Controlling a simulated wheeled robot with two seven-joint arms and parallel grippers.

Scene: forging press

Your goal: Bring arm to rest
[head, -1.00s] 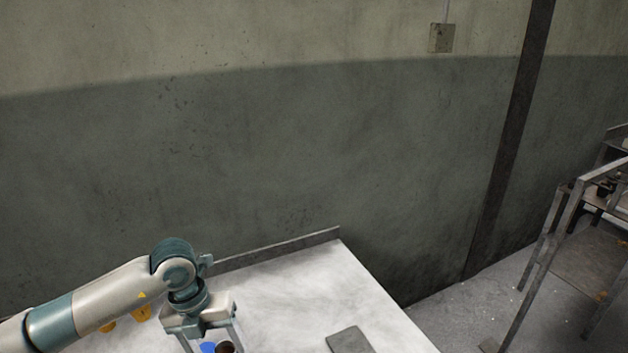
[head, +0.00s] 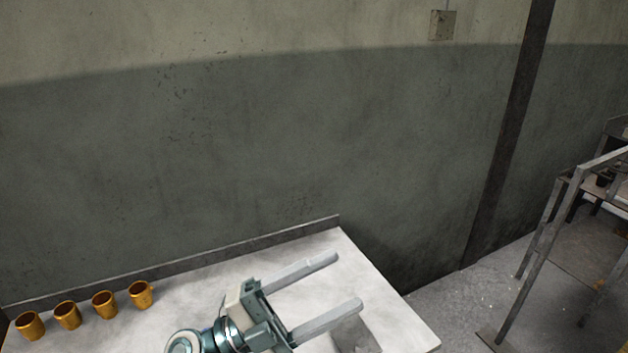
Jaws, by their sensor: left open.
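My left gripper (head: 348,281) is open and empty, above the light table (head: 205,288). Its two long fingers point right and slightly up in the picture, with clear space between them. The wrist shows at the bottom edge of the head view, and the rest of the arm is out of frame. My right gripper is not in view.
Several orange-yellow mugs, one of them at the right end (head: 141,294), stand in a row at the table's back left. A flat grey piece (head: 358,338) lies partly hidden near the fingers. A metal frame stand (head: 545,240) is at the right. A wall (head: 250,150) rises behind.

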